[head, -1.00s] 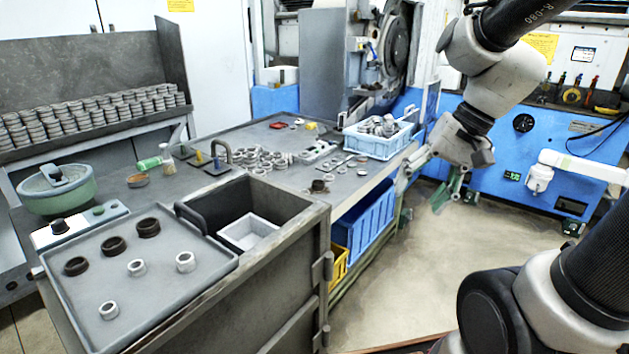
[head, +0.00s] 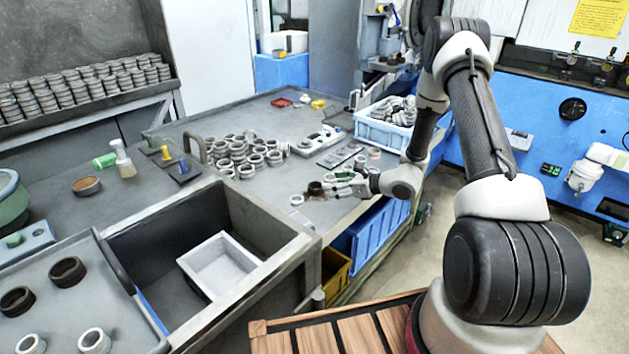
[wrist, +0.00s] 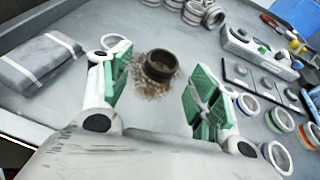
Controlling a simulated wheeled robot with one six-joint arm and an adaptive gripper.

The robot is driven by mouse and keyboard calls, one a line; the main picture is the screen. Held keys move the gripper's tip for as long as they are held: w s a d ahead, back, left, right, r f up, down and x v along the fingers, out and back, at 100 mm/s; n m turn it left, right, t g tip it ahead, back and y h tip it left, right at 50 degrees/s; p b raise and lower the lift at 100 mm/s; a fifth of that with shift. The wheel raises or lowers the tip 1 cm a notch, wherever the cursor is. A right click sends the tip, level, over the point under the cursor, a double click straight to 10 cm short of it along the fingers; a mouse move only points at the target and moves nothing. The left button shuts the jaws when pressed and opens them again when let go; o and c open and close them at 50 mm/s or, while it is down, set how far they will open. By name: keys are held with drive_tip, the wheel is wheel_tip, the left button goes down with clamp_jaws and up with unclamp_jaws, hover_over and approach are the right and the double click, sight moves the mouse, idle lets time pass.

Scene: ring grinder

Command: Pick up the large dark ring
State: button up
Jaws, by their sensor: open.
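A large dark brown ring (wrist: 160,67) lies on the grey bench top in the wrist view, on a small brownish stain. It also shows small in the head view (head: 315,188), just left of my gripper. My gripper (head: 335,185) is open and low over the bench near its front edge. In the wrist view its green-padded fingers (wrist: 157,95) stand on either side of the line to the ring. The ring sits between and slightly beyond the fingertips, and the pads do not appear to touch it.
A pale ring (wrist: 117,44) lies beside the left finger, with a folded grey cloth (wrist: 38,60) further left. Coloured rings (wrist: 275,120) lie close on the right. Stacked metal rings (head: 235,155) and a blue crate (head: 385,134) stand behind. A tray (head: 120,325) holds more rings.

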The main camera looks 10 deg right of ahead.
sight(310, 185)
drive_tip(key=shift+m, duration=0.3)
drive_tip(key=x, duration=0.5)
drive_tip(key=d+f+x, duration=0.1)
drive_tip(key=x, duration=0.2)
drive_tip(key=shift+w+a+f, duration=0.1)
drive_tip(key=shift+w, duration=0.25)
drive_tip(key=c, duration=0.9)
drive_tip(key=shift+o, duration=0.2)
